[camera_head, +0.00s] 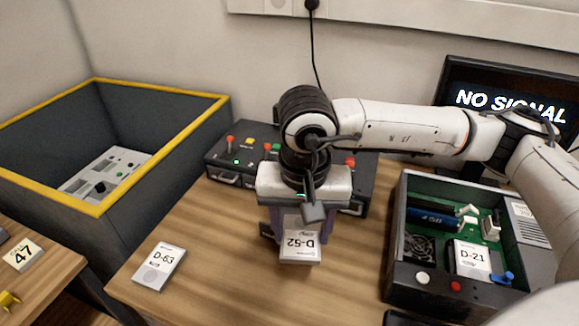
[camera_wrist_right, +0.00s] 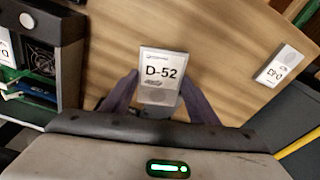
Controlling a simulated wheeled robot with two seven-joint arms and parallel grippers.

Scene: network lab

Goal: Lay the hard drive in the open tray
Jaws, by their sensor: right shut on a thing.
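The hard drive labelled D-52 (camera_head: 300,246) is held by my right gripper (camera_head: 292,232) above the middle of the wooden table. In the right wrist view the D-52 drive (camera_wrist_right: 160,72) sits between the two purple fingers, label facing the camera. My left gripper is not in view. A black unit (camera_head: 222,172) with coloured levers and front handles stands behind my right gripper, which hides its middle. I cannot make out an open tray on it.
Another drive, D-63 (camera_head: 160,268), lies at the table's left front. An open case (camera_head: 398,262) at the right holds a D-21 drive (camera_head: 472,259) and green boards. A yellow-rimmed dark bin (camera_head: 160,185) stands left. A monitor (camera_head: 510,100) stands behind.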

